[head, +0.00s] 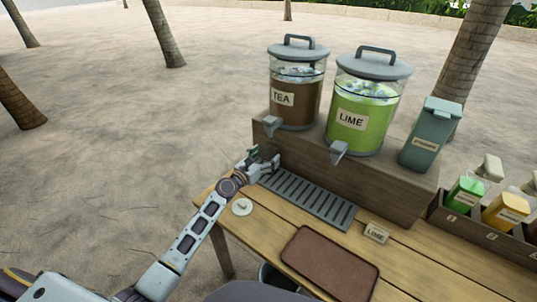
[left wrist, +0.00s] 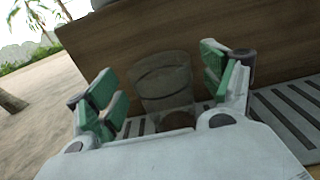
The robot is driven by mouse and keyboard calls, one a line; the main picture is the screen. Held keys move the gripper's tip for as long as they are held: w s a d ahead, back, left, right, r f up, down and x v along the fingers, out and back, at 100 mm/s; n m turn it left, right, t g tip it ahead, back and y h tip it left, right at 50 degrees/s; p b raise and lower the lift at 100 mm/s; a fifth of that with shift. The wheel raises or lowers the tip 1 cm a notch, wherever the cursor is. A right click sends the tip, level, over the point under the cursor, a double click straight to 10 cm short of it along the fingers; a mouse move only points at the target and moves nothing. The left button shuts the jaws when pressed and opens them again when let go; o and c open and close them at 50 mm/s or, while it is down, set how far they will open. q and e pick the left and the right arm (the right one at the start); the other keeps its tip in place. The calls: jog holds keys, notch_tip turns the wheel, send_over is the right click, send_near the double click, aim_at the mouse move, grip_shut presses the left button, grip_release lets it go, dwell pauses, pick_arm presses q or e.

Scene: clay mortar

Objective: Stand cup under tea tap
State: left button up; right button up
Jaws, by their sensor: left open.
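A clear, empty-looking cup (left wrist: 160,82) stands upright between the fingers of my left gripper (left wrist: 163,78) in the left wrist view. The fingers are open, with a gap on each side of it. Its base is partly hidden by my gripper; it seems to stand on the slatted drip tray (head: 312,203). In the head view my left gripper (head: 262,160) is at the tray's left end, below the tea tap (head: 271,125), and I cannot make out the cup there. The tea dispenser (head: 297,98) holds brown liquid. My right gripper is not in view.
The lime dispenser (head: 363,108) and its tap (head: 338,152) are right of the tea, on a wooden riser (head: 370,185). A green canister (head: 430,135) stands beside it. A brown tray (head: 330,262), a LIME sign (head: 376,233) and a white disc (head: 242,207) lie on the table.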

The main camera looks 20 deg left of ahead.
pick_arm(q)
jog(key=v, duration=0.9)
dwell(0.3)
